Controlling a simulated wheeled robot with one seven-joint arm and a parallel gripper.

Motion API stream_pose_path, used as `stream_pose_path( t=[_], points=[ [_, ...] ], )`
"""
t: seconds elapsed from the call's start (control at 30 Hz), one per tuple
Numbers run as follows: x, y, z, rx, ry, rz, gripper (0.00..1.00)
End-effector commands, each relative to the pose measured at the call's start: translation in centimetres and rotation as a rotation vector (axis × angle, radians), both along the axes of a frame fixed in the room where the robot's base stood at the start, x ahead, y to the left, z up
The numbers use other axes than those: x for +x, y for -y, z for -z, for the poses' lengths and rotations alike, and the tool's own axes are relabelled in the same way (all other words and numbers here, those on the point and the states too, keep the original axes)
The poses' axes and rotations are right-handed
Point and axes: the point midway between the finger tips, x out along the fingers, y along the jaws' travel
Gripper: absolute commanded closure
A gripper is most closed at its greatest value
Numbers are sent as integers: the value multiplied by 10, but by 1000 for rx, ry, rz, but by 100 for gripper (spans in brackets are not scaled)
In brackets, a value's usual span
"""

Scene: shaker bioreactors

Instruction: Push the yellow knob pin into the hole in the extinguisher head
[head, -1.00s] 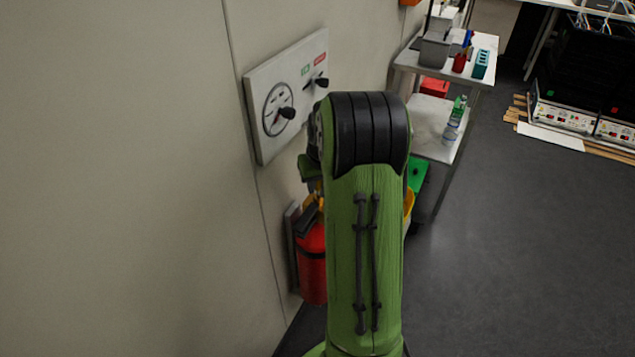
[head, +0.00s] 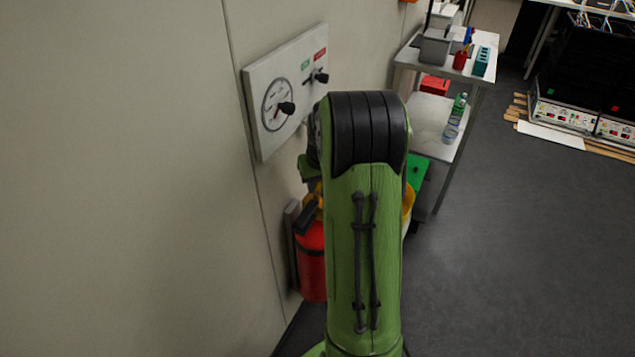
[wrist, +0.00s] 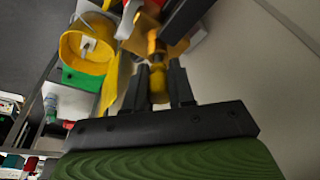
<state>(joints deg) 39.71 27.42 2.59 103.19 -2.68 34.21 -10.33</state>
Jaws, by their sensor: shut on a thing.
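The red fire extinguisher (head: 311,262) stands by the wall in the head view, partly behind my arm. A black handle (head: 306,217) and some yellow show at its top. In the wrist view my gripper (wrist: 159,72) is shut on the yellow knob pin (wrist: 158,86), whose round knob sits between the two dark fingers. An orange-yellow part (wrist: 152,46) lies just beyond the fingertips, close to dark parts at the extinguisher's top. The hole is not visible, and I cannot tell whether the pin's tip is in it.
A wall panel (head: 290,92) with a gauge and black knobs is above the extinguisher. A yellow bucket (wrist: 72,48) and a green box (wrist: 82,80) are beside it. A metal cart (head: 440,135) stands beyond my arm.

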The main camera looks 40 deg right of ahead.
Motion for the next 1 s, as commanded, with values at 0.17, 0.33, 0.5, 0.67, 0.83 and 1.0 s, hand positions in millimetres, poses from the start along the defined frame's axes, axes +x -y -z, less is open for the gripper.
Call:
stream_pose_path(
  t=[0.17,0.33,0.5,0.67,0.83,1.0],
  points=[
    [0,0,0,0,0,0,100],
    [0,0,1,0,0,0,100],
    [0,0,3,0,0,0,100],
    [0,0,6,0,0,0,100],
    [0,0,8,0,0,-1,100],
    [0,0,9,0,0,-1,100]
  ],
)
